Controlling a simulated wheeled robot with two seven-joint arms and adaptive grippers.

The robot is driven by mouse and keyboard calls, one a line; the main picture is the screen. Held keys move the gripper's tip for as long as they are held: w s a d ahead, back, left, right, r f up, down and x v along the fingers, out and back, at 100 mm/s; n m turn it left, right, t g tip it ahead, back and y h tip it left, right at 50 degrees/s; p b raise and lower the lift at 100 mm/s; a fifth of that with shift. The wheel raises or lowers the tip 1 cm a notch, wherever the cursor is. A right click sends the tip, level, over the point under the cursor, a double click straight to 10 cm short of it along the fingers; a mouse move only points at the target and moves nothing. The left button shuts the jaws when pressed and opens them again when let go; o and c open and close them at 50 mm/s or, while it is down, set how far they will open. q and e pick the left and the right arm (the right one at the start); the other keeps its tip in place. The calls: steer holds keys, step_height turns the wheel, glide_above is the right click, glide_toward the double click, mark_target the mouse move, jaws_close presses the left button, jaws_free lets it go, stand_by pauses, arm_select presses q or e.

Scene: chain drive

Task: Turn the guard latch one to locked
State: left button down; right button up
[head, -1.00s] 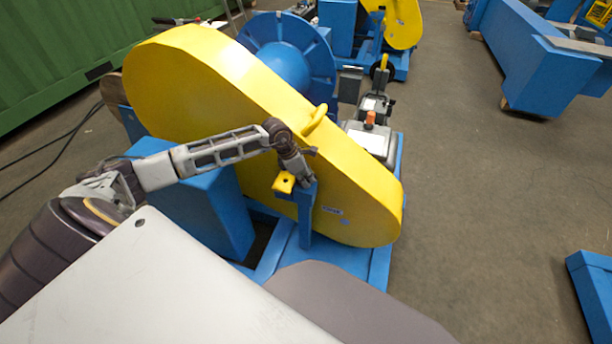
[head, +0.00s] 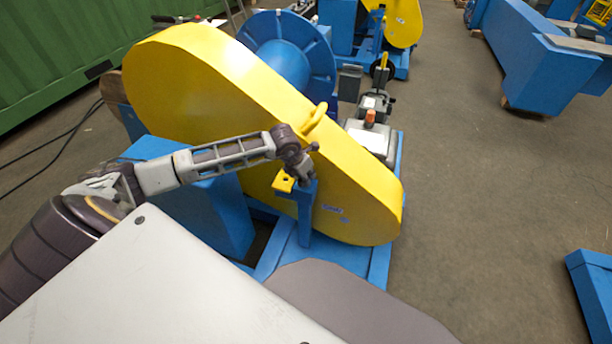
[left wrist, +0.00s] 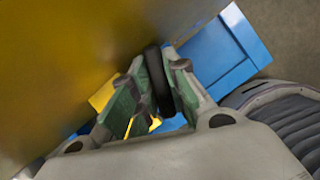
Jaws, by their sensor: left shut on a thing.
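The yellow chain guard (head: 215,85) stands on a blue frame, and its yellow side fills the left of the left wrist view (left wrist: 60,70). My left gripper (head: 306,178) is at the top of a blue post (head: 305,220) in front of the guard. In the left wrist view its green-padded fingers (left wrist: 158,95) are shut on a dark latch handle (left wrist: 156,72). A yellow bracket (head: 283,181) sits beside the gripper at the post. The rest of the latch is hidden by the gripper. My right gripper is not in view.
A yellow handle (head: 315,118) rises from the guard's top edge near my wrist. A grey box with an orange knob (head: 370,117) stands behind the guard. The floor at the right (head: 480,200) is mostly clear.

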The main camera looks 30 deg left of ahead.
arm_select(q)
steer(key=shift+w+n+y, duration=0.1)
steer(key=shift+n+y, duration=0.2)
steer(key=shift+n, duration=0.7)
steer(key=shift+n+y+b, duration=0.5)
steer(key=shift+n+b, duration=0.1)
steer(key=shift+n, duration=0.4)
steer(key=shift+r+n, duration=0.1)
steer(key=shift+n, duration=0.4)
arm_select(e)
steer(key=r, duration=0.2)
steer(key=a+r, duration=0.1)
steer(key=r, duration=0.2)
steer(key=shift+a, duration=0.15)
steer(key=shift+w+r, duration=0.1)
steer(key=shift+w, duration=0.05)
arm_select(q)
steer(key=c, duration=1.4)
jaws_free()
